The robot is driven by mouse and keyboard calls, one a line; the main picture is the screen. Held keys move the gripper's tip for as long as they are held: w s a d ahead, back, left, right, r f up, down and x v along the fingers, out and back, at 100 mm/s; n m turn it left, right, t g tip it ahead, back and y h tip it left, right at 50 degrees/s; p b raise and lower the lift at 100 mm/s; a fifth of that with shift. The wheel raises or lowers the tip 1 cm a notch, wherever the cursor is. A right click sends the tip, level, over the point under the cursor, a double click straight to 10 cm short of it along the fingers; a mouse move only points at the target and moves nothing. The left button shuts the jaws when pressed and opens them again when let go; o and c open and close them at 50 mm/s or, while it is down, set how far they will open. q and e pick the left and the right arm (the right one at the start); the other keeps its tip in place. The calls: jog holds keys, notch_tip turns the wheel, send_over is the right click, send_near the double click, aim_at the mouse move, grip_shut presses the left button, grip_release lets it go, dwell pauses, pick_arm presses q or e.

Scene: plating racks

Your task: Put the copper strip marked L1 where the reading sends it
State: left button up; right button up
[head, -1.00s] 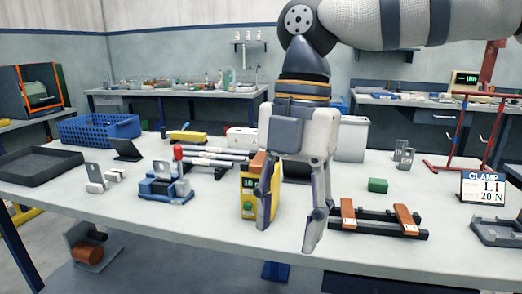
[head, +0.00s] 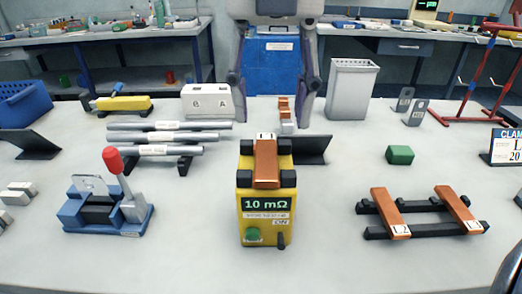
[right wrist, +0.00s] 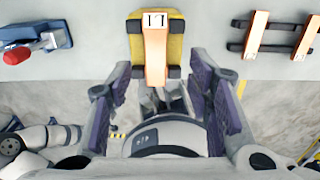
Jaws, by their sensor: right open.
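The copper strip marked L1 (head: 266,163) lies across the top of a yellow meter (head: 245,207), between black terminals. The meter's display reads 10 mΩ. My right gripper (head: 271,100) is open and empty at the top of the head view, its fingers spread. In the right wrist view the open fingers (right wrist: 160,98) stand either side of the line to the strip (right wrist: 155,50), not touching it. A strip marked L2 (head: 390,213) and another copper strip (head: 458,208) lie on black rails (head: 424,205) to the right. My left gripper is not in view.
A blue fixture (head: 75,213) with a red-knobbed lever stands left. Grey bars (head: 170,138) lie on a stand behind it. A white box (head: 207,102) marked B and A, a grey bin (head: 352,90), a green block (head: 400,154) and a red frame (head: 484,65) stand farther back.

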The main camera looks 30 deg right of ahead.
aim_at(266, 154)
jog(key=f, duration=0.5)
jog(key=shift+a+f+b, duration=0.25)
jog(key=shift+f+b, duration=0.1)
jog(key=shift+f, duration=0.05)
jog(key=shift+w, duration=0.1)
jog(key=shift+c, duration=0.3)
jog(key=shift+r, duration=0.1)
grip_shut()
